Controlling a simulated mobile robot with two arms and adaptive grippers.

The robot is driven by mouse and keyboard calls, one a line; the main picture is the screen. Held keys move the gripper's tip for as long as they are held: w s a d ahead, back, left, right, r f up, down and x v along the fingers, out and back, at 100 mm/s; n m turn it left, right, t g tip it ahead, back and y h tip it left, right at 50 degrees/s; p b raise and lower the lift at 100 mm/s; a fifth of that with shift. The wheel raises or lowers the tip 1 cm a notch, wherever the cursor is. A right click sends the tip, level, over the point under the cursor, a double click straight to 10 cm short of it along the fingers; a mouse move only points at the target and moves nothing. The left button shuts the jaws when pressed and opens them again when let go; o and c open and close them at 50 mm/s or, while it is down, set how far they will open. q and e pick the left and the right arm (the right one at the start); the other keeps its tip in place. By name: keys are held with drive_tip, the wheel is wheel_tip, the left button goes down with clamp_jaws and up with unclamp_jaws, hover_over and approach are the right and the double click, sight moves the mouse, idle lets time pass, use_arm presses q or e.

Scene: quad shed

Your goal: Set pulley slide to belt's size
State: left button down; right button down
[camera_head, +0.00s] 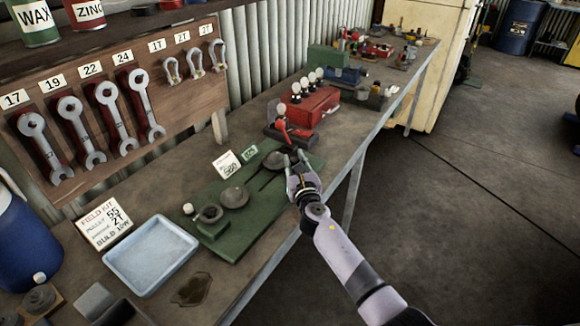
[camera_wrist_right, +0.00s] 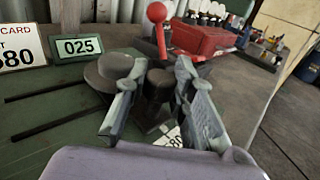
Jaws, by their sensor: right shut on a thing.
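A green board (camera_head: 240,225) on the bench carries dark pulleys. One pulley (camera_head: 234,197) sits mid-board, and another (camera_head: 275,160) sits near the far right end beside two dark slots; a grey pulley also shows in the wrist view (camera_wrist_right: 110,72). A small green sign (camera_wrist_right: 75,47) reads 025. A white card (camera_head: 226,165) beside it appears to read 580. My right gripper (camera_head: 297,163) is at the board's right end. In the wrist view its fingers (camera_wrist_right: 155,95) are closed around a dark upright knob (camera_wrist_right: 158,82), beside the pulley. My left gripper is not in view.
A red-knobbed lever (camera_wrist_right: 157,14) and a red toolbox (camera_head: 310,106) stand just beyond my gripper. A pale blue tray (camera_head: 150,255) and a field kit card (camera_head: 103,223) are at left. Wrenches hang on the wooden rack (camera_head: 190,110). The floor at right is clear.

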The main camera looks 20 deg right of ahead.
drive_tip(key=c, duration=1.8)
unclamp_jaws()
drive_tip(key=shift+d+r, duration=0.15)
drive_tip(key=shift+d, duration=0.05)
drive_tip(key=o, duration=0.5)
drive_tip(key=shift+w+d, duration=0.1)
drive_tip(key=shift+c, duration=0.2)
drive_tip(key=s, duration=0.4)
drive_tip(key=s+a, duration=0.1)
drive_tip(key=s, duration=0.7)
drive_tip(key=shift+a, duration=0.35)
